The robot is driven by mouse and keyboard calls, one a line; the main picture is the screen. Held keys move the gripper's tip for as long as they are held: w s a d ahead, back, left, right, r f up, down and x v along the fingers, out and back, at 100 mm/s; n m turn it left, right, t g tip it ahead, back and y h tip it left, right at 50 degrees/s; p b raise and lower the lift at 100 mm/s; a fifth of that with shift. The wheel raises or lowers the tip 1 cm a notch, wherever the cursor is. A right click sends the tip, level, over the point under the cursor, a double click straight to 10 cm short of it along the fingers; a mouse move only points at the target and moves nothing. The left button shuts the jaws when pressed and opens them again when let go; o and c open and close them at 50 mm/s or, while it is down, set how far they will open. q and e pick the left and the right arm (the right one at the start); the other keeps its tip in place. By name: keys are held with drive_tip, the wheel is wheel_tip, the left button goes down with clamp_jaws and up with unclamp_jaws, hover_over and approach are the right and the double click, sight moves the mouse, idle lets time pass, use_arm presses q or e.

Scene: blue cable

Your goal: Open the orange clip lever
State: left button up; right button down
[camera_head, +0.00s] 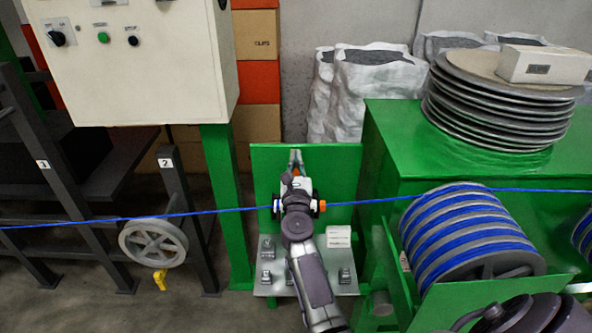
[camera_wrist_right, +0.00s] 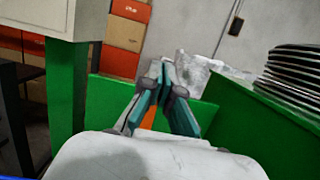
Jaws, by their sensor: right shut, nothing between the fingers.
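An orange part, which looks like the clip lever (camera_head: 296,171), shows just behind my right gripper (camera_head: 295,154) in the head view. In the right wrist view a strip of the orange lever (camera_wrist_right: 148,117) shows between the bases of the fingers. My right gripper (camera_wrist_right: 164,68) is shut and empty, its teal-padded fingertips together above the orange strip. I cannot tell whether the fingers touch it. My wrist hides most of the clip. The blue cable (camera_head: 420,197) runs across the head view and passes behind my right wrist. My left gripper is not in view.
A green back panel (camera_head: 335,160) stands behind the gripper. A metal plate (camera_head: 265,283) with small fittings lies below. A cable drum (camera_head: 462,240) is at the right, a pulley wheel (camera_head: 152,243) at the left. A control box (camera_head: 150,80) hangs at upper left.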

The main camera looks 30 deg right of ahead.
drive_tip(key=shift+x, duration=0.85)
drive_tip(key=v, duration=0.7)
drive_tip(key=shift+s+f, duration=0.15)
drive_tip(key=shift+s, duration=0.1)
